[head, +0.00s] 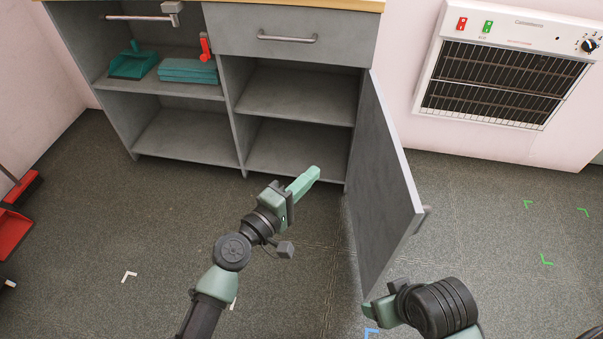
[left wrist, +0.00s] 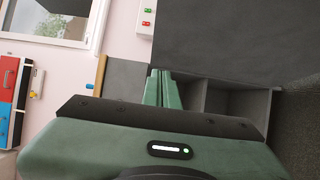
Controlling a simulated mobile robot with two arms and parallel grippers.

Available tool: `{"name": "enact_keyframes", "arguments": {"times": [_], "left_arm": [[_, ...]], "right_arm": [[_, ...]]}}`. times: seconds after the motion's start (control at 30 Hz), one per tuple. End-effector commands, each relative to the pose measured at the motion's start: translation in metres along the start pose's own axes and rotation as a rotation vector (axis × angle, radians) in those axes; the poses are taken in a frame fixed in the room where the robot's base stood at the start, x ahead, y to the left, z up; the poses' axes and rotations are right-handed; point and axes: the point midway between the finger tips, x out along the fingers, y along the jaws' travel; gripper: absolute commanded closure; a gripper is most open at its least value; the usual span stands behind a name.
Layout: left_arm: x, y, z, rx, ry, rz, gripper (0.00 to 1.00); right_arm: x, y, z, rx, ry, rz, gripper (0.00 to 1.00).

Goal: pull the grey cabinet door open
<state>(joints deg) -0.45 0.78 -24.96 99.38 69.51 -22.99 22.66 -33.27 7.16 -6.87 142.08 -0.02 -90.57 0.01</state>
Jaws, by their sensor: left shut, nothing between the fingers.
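The grey cabinet door (head: 383,185) stands wide open, swung out toward me from the right side of the cabinet (head: 300,92). Its handle (head: 424,217) shows at the outer face, near the free edge. My left gripper (head: 312,176) is shut and empty, in front of the open lower compartment and left of the door's inner face, apart from it. In the left wrist view, its closed fingers (left wrist: 163,88) point toward the shelves, and a dark grey panel, apparently the door (left wrist: 225,40), fills the upper right. My right gripper (head: 376,312) is low, near the door's bottom corner; its fingers are mostly hidden.
A closed drawer (head: 290,36) with a bar handle sits above the open compartment. The left shelf holds a teal dustpan (head: 133,63), folded teal cloths (head: 188,71) and a red item (head: 205,46). A heater (head: 507,72) hangs on the right wall.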

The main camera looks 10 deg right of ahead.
Motion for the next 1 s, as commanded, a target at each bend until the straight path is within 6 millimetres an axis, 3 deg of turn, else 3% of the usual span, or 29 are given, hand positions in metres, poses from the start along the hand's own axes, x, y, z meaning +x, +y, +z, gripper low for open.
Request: {"name": "enact_keyframes", "arguments": {"times": [0.07,0.6,1.0], "left_arm": [[-0.003,0.0,0.0,0.001,0.0,-0.001,1.0],[-0.082,-0.001,0.03,0.001,0.0,-0.001,1.0],[-0.094,0.0,0.035,0.013,-0.006,-0.004,1.0]], "right_arm": [[0.0,-0.001,0.0,0.001,0.0,-0.003,0.3],[0.0,-0.001,0.0,0.005,0.002,-0.003,0.3],[0.001,-0.001,-0.002,0.004,0.006,-0.003,0.3]]}}
